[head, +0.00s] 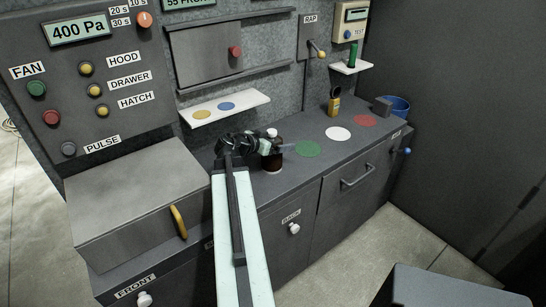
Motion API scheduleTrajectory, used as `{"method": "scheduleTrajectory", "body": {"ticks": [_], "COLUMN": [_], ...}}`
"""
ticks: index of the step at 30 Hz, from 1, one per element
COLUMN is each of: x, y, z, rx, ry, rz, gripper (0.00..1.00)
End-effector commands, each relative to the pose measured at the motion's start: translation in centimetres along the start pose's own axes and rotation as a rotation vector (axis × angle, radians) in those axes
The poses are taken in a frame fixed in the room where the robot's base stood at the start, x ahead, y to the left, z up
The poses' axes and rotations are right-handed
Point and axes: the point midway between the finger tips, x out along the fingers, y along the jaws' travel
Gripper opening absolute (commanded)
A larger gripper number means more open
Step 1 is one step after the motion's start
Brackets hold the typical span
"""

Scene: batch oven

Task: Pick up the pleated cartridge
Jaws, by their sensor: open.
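I cannot make out pleats on anything at this size, so I cannot tell for certain which thing is the pleated cartridge. A small yellow item with a dark upper part (334,105) stands upright on the bench towards the back. A slim green cylinder (353,54) stands on a small white shelf (350,67) at the upper right. My gripper (287,148) is open over the bench, pointing right, well short of both. A brown bottle with a white cap (272,160) stands beside it, partly hidden by the gripper.
Green (307,149), white (338,133) and red (365,120) discs mark the bench top. A blue container (398,106) and a grey block (381,105) are at its far end. A white shelf (240,106) hangs above my gripper. A grey box with a yellow handle (140,205) is at left.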

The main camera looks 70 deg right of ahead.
Motion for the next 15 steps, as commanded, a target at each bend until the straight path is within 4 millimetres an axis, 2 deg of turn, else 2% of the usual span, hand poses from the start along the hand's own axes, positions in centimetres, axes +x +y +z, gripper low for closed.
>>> {"method": "scheduleTrajectory", "body": {"ticks": [5, 6, 15], "x": [0.18, 0.18, 0.19], "y": [0.01, 0.01, 0.04], "z": [-0.02, -0.03, -0.03], "rx": [0.000, 0.000, 0.000], "ry": [0.000, 0.000, 0.000], "rz": [0.000, 0.000, 0.000], "gripper": [0.97, 0.94, 0.11]}}
